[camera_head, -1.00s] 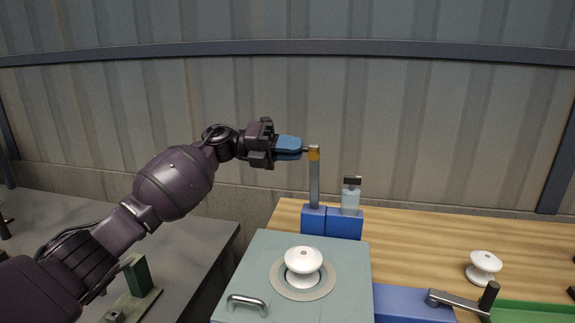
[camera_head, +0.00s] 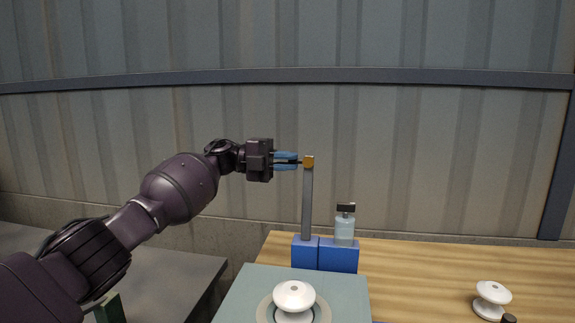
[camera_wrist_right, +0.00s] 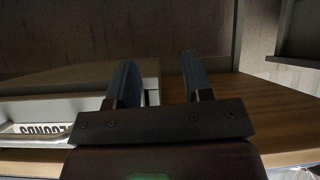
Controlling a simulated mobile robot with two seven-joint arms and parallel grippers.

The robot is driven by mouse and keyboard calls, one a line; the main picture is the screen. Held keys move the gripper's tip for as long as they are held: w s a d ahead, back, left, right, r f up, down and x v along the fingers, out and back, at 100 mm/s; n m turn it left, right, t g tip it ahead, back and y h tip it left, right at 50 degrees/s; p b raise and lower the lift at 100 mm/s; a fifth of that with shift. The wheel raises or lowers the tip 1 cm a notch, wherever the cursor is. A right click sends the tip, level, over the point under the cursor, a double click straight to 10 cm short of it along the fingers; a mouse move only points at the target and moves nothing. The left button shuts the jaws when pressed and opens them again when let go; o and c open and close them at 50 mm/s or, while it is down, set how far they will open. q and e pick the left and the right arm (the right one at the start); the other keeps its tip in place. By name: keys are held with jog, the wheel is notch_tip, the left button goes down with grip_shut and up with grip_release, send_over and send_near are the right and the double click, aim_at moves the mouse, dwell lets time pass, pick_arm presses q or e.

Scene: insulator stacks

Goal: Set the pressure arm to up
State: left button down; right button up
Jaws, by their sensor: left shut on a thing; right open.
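The pressure arm (camera_head: 307,203) is a grey bar standing upright on a blue base (camera_head: 305,252), with an orange tip (camera_head: 308,161) at its top. My left gripper (camera_head: 297,161) reaches in from the left at the height of that tip. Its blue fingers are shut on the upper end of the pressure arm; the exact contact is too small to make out. My right gripper (camera_wrist_right: 160,75) shows only in the right wrist view, with its two fingers apart and nothing between them.
A white insulator (camera_head: 294,296) sits on the grey-green box (camera_head: 247,290) in front. Another insulator (camera_head: 491,299) stands on the wooden table (camera_head: 430,265), with bare wood between.

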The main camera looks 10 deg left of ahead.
dwell(0.3)
pick_arm(q)
jog(key=c, duration=1.2)
grip_release()
jog(key=shift+o, duration=0.2)
jog(key=shift+a, duration=0.15)
jog(key=a+b, duration=0.1)
jog(key=a, duration=0.9)
jog(key=shift+w+a, duration=0.15)
jog(key=shift+a, duration=0.15)
